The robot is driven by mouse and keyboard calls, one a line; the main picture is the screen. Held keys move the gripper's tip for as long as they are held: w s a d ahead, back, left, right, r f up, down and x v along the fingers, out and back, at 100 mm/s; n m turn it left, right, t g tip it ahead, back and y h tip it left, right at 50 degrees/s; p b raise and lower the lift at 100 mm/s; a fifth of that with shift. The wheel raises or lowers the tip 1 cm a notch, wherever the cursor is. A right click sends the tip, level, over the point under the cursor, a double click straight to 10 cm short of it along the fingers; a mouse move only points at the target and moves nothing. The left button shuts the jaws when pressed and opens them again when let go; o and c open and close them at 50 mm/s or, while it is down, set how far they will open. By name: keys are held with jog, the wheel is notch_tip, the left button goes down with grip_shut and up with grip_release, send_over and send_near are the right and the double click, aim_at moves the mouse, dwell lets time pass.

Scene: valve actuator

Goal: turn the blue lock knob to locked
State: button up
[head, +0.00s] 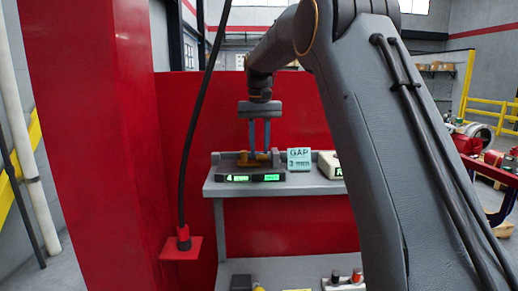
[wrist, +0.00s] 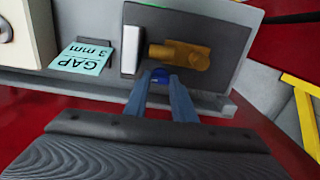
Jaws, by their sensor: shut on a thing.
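The blue lock knob (wrist: 159,73) shows in the wrist view as a small dark blue piece between my fingertips, mostly covered by them. It lies beside a brass-coloured fitting (wrist: 182,55) on a dark grey base. My gripper (wrist: 160,80) has two blue fingers and is shut on the knob. In the head view, my gripper (head: 260,149) points down at the brass-coloured fitting (head: 247,161) on the grey bench (head: 290,185). The knob cannot be made out there. Its lock position cannot be read.
A dark display box (head: 253,178) with green readouts sits at the bench front. A teal card (head: 299,159) reading "GAP 3 mm" stands right of the fitting, beside a pale instrument (head: 330,164). A red panel (head: 185,110) rises behind. A black cable (head: 203,105) hangs left.

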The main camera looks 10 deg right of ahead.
jog(key=o, duration=1.1)
jog(key=shift+c, duration=0.2)
jog(key=shift+r, duration=0.1)
notch_tip(320, 180, up, 8)
jog(key=b, duration=0.2)
jog(key=shift+b, duration=0.35)
jog(key=shift+f, duration=0.2)
